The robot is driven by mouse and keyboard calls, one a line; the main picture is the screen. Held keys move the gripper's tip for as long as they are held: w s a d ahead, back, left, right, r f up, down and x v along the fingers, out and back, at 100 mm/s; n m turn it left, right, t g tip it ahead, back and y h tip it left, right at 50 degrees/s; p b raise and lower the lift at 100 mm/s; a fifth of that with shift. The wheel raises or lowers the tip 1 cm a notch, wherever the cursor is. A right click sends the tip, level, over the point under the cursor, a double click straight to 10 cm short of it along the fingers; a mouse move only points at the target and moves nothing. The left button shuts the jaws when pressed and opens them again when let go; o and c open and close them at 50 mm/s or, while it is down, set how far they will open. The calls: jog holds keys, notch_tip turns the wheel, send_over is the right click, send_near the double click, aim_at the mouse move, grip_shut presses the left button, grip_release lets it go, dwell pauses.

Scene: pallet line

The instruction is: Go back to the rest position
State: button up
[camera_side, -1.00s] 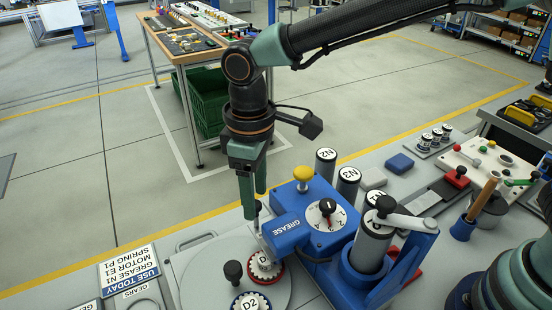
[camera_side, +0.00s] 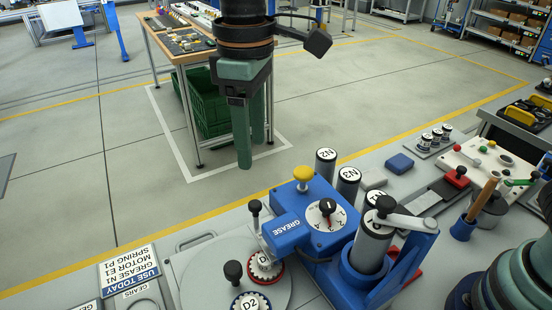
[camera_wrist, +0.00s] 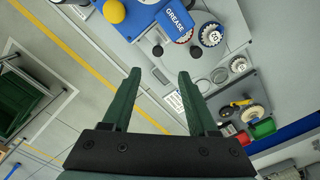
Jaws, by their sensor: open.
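My gripper (camera_side: 252,152) hangs in the upper middle of the side view, fingers pointing down, above and behind the blue grease unit (camera_side: 325,221). In the wrist view my gripper (camera_wrist: 158,74) shows two green fingers spread apart with nothing between them. It is open, empty and clear of the bench. The small black-knobbed lever (camera_side: 256,208) stands upright beside the grease head, apart from my fingers. The turntable (camera_side: 200,272) carries a red-rimmed gear (camera_side: 264,267) under the grease head and a blue-rimmed gear marked D2 (camera_side: 250,302).
A yellow knob (camera_side: 303,175) and black canisters marked N2 (camera_side: 326,162) and N3 (camera_side: 348,182) stand at the grease unit. Open floor lies behind the bench; a wooden table (camera_side: 180,50) with a green crate (camera_side: 212,110) stands there.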

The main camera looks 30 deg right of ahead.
jog(key=d+r+m+t, duration=0.2)
jog(key=d+m, duration=0.2)
jog(key=d, duration=1.1)
jog(key=s+d+f+m+t, duration=0.1)
jog(key=s+d+f+m, duration=0.1)
jog(key=d, duration=0.5)
jog(key=s+d+f+m+t, duration=0.2)
jog(key=s+d+m, duration=0.1)
jog(key=d, duration=0.3)
jog(key=shift+s+d+t, duration=0.3)
jog(key=shift+s+d, duration=0.1)
jog(key=shift+s, duration=0.25)
